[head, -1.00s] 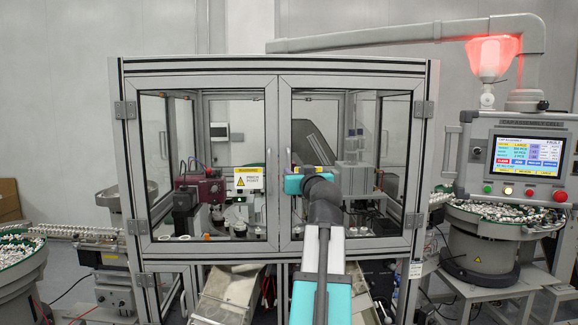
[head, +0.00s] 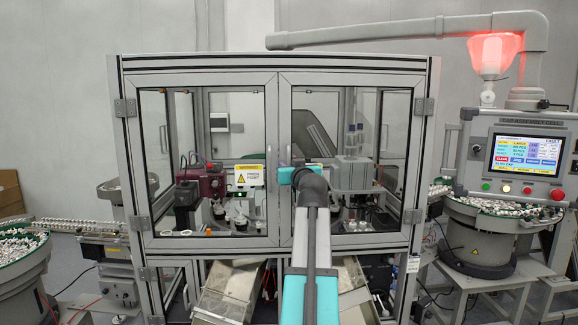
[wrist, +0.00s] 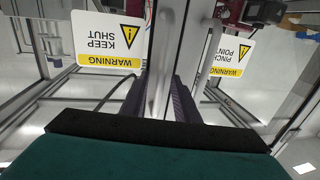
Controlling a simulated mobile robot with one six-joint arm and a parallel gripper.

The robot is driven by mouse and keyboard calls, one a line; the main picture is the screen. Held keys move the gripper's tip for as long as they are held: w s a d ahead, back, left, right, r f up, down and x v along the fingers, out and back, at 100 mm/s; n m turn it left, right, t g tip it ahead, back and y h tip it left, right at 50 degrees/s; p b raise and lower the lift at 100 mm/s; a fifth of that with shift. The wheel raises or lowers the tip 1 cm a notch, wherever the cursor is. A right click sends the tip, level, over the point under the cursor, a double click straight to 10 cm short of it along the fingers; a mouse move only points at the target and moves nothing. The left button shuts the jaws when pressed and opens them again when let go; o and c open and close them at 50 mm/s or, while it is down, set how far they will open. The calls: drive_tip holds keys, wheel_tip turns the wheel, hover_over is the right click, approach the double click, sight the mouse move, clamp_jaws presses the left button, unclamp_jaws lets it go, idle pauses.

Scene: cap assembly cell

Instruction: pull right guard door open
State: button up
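The right guard door (head: 350,88) is a clear panel in a grey frame and stands closed, level with the left door. Its grey bar handle (wrist: 161,60) runs between my gripper's two dark fingers (wrist: 160,98) in the wrist view. The fingers look apart, with a gap beside the bar, so my gripper is open around it. A "KEEP SHUT" warning sign (wrist: 108,40) shows upside down beside the handle.
The left guard door (head: 200,84) is closed and bears a "PINCH POINT" sign (head: 249,177). Its own handle (wrist: 208,50) is close beside my gripper. A control panel (head: 526,152) and a bowl feeder (head: 478,250) stand to the right of the cabinet.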

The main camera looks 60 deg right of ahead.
clamp_jaws()
drive_tip(key=shift+s, duration=0.1)
